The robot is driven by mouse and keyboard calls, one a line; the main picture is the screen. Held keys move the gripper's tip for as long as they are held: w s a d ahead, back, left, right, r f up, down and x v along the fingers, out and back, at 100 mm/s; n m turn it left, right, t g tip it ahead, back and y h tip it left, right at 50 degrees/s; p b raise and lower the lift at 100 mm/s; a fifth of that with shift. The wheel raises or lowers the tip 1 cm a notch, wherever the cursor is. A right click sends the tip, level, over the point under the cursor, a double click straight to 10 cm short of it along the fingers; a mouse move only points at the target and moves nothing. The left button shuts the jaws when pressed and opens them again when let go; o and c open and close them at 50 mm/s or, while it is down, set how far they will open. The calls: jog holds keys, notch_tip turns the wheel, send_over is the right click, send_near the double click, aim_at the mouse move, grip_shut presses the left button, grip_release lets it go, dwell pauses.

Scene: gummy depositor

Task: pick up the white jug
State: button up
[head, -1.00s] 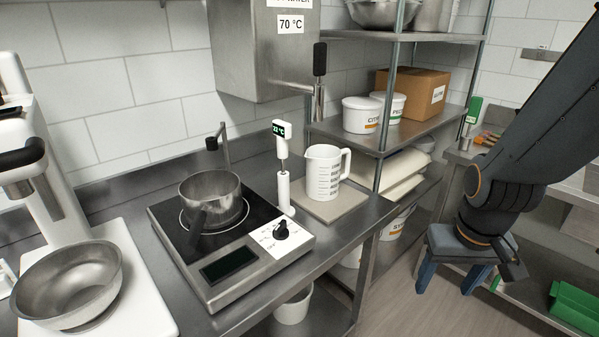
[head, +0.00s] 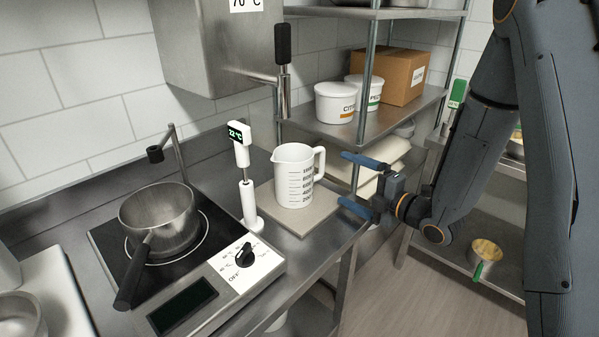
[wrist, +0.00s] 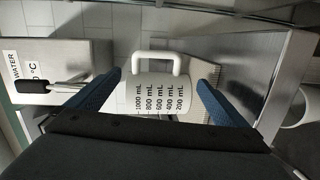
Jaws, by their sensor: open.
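The white jug (head: 296,176) stands upright on a flat beige board (head: 300,219) at the counter's right end, its handle on the right in the head view. Black volume marks run up its side. My gripper (head: 352,182) is open and empty, just right of the jug, with its blue fingers pointing toward it. In the wrist view the jug (wrist: 158,94) lies between and beyond the two fingertips of my gripper (wrist: 160,84), with its handle toward the top of the picture. I see no contact between the fingers and the jug.
A white thermometer probe (head: 243,180) stands just left of the jug. A steel saucepan (head: 158,218) sits on the induction hob (head: 222,285) further left. A shelf post (head: 362,110) and tubs (head: 335,103) stand behind my gripper.

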jog(key=shift+w+a+f+n+y+b, duration=0.15)
jog(key=shift+a+f+n+y+b, duration=0.1)
jog(key=shift+f+n+y+b, duration=0.3)
jog(key=shift+w+a+r+n+y, duration=0.1)
jog(key=shift+a+r+n+y, duration=0.15)
jog(key=shift+a+y, duration=0.1)
jog(key=p+x, duration=0.2)
jog(key=x, duration=0.3)
jog(key=shift+a, duration=0.2)
jog(key=shift+p+x, duration=0.8)
jog(key=shift+x, duration=2.25)
jog(key=shift+w+d, duration=0.1)
jog(key=shift+w, duration=0.05)
jog(key=c, duration=1.3)
